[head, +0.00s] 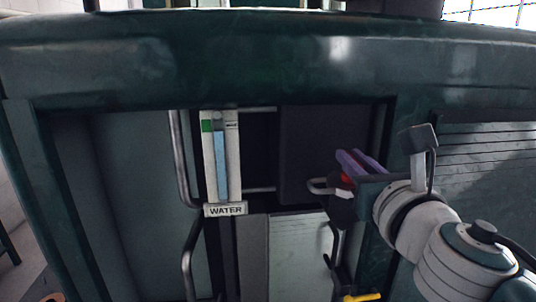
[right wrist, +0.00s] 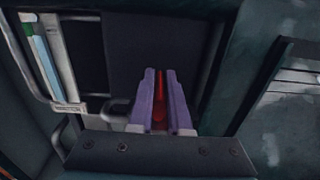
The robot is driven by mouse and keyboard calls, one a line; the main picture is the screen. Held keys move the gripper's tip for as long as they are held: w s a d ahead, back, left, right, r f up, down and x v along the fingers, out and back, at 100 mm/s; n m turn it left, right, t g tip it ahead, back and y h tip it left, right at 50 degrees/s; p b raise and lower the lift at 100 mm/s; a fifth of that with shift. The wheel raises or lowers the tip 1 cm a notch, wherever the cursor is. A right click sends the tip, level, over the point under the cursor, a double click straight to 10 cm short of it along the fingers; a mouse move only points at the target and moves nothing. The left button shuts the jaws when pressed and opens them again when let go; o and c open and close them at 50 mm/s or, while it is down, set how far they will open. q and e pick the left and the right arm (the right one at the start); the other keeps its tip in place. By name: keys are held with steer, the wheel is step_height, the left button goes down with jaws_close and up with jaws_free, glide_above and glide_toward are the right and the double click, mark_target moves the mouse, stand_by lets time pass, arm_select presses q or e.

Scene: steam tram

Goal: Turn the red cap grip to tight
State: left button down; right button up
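The red cap grip (head: 347,179) shows as a small red patch at my right gripper (head: 360,163) in the head view. In the right wrist view the red cap grip (right wrist: 160,100) is a narrow red strip between the two purple fingers of my right gripper (right wrist: 160,78). The fingers are close together along both sides of the red part, and they appear shut on it. Most of the cap is hidden by the fingers. A dark rounded part (head: 341,208) is just below the gripper. Its tight mark is not visible. My left gripper is not in view.
A water gauge (head: 221,160) with a "WATER" label (head: 225,209) stands left of the gripper. Metal handrails (head: 187,170) flank the doorway. A grey loop handle (head: 318,186) is close left of the gripper. A yellow handle (head: 361,297) is below. The dark green frame (head: 250,60) crosses above.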

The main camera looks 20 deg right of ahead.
jaws_close()
